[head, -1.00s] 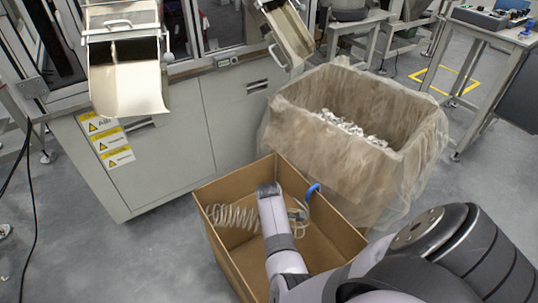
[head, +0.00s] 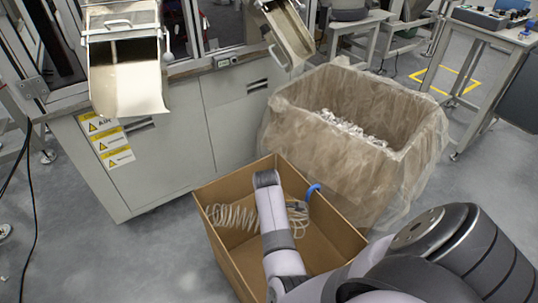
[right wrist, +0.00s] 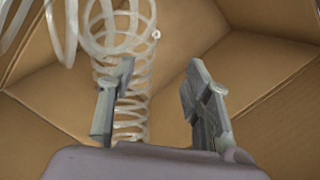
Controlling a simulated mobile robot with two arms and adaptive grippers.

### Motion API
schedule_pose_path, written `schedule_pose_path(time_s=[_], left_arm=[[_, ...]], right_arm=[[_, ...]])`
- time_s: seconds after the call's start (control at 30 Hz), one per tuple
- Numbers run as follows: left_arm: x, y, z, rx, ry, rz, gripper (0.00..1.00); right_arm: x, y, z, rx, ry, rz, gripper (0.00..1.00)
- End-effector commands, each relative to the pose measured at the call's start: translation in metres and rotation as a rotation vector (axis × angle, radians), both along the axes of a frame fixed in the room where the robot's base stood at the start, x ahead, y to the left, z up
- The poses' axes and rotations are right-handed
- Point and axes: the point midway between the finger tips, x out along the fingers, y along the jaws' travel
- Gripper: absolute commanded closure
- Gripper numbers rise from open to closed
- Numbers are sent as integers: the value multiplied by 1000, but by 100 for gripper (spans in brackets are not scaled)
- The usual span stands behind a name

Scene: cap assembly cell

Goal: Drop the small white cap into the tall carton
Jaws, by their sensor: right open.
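The tall carton (head: 222,250) is an open brown cardboard box on the floor at the lower middle of the head view. My right arm reaches over it, and its gripper cannot be made out clearly there. In the right wrist view my right gripper (right wrist: 160,72) is open, with nothing between its fingers, and the carton's inner walls (right wrist: 265,65) surround it. A small white round thing (right wrist: 156,34), which looks like the cap, shows beyond the fingertips beside the coiled hose. I cannot tell what it rests on. My left gripper is out of view.
A clear coiled hose (head: 228,216) lies in the carton, and a blue curved piece (head: 313,189) sits at its rim. A plastic-lined bin (head: 412,160) with pale parts stands behind to the right. A grey machine cabinet (head: 165,165) with chutes is at the back left.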

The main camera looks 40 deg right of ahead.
Motion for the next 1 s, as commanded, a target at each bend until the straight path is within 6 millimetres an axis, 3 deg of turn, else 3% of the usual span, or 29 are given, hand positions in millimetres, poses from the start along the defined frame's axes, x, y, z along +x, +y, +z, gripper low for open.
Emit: schedule_pose_path(time_s=[0.2, 0.4, 1.0], left_arm=[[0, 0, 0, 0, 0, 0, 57], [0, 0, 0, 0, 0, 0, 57], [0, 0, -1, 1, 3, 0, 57]], right_arm=[[6, 4, 45, -1, -3, 1, 55], [9, 5, 67, 1, -1, 1, 55], [10, 5, 74, 1, 1, 1, 55]])
